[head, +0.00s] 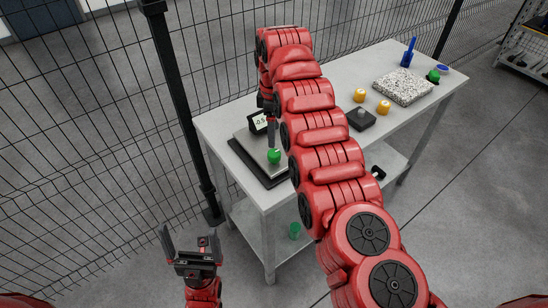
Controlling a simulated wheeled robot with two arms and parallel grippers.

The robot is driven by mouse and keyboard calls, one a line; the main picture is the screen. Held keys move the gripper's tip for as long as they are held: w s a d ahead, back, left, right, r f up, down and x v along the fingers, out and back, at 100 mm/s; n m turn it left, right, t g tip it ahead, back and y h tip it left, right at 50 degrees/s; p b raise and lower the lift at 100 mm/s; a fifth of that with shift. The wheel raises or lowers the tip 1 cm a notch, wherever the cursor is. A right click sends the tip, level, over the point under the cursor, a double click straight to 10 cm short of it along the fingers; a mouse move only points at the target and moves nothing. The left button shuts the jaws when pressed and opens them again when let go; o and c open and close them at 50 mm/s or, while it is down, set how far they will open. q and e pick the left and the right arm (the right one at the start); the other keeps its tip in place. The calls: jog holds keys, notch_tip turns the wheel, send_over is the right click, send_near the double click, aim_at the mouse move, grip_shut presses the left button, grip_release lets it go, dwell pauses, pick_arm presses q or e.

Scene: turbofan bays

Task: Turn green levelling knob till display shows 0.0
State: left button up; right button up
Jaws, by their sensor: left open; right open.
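The levelling device, a dark plate with a grey top (250,147), sits at the left end of the white table. Its small display (259,121) stands at the back and seems to read 0.5; a sign in front is too small to tell. The green knob (274,157) is at its front right. My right arm hides part of the device's right side. My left gripper (190,243) is open and empty, low in front of the table.
Two orange-yellow items (371,102), a dark box (361,119), a speckled stone slab (403,87), a green item (433,76) and a blue bottle (408,53) are on the table (342,78). A green cup (295,230) stands below. Mesh fence with a dark post (180,100) runs behind.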

aim_at(274, 153)
jog(key=f+p, duration=0.1)
jog(key=f, duration=0.1)
jog(key=s+f+p, duration=0.1)
jog(key=f, duration=0.1)
jog(key=shift+d+p, duration=0.1)
jog(key=shift+p, duration=0.2)
jog(key=f, duration=0.3)
jog(key=shift+w+f+p, duration=0.3)
jog(key=shift+f+p, duration=0.05)
jog(key=shift+f, duration=0.05)
jog(key=shift+s+f, duration=0.1)
jog(key=shift+f, duration=0.2)
grip_shut()
